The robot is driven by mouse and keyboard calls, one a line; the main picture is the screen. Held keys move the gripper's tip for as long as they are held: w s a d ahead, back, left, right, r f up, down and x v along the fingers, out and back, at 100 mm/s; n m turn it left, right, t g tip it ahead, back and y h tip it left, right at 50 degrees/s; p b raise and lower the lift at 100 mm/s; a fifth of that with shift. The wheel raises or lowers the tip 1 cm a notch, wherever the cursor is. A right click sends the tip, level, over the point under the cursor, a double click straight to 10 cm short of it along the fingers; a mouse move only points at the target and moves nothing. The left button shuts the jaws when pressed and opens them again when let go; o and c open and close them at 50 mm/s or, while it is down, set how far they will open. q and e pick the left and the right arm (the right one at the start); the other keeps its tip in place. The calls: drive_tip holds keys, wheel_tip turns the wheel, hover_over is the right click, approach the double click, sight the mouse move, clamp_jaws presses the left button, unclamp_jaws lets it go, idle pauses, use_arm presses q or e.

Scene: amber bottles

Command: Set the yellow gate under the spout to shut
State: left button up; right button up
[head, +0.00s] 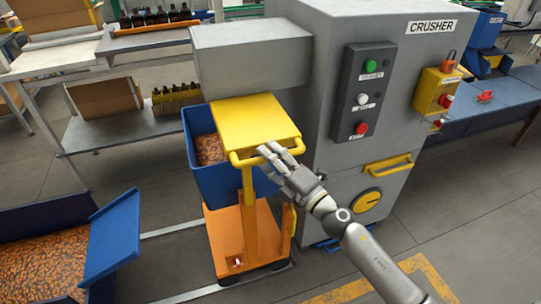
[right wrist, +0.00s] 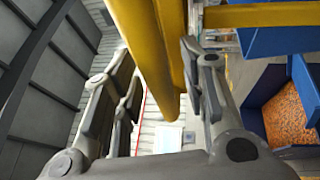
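The yellow gate (head: 254,118) is a flat plate sticking out toward me from under the grey spout (head: 252,55) on the crusher's left side. A yellow bar handle (head: 242,161) runs along its front edge. My right gripper (head: 272,152) is at the right part of this handle. In the right wrist view, the yellow bar (right wrist: 150,45) passes between the fingers of my right gripper (right wrist: 160,75). The fingers stand apart on either side of it, and I see no clear grip. My left gripper is not in view.
A blue bin (head: 212,183) with amber pieces stands below the gate, with an orange lift cart (head: 255,245) in front. The crusher (head: 385,60) rises at the right with a button panel (head: 364,95). Another blue bin (head: 45,260) sits at lower left. Floor between is clear.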

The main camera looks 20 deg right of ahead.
drive_tip(key=shift+c, duration=0.4)
clamp_jaws()
drive_tip(key=shift+w, duration=0.15)
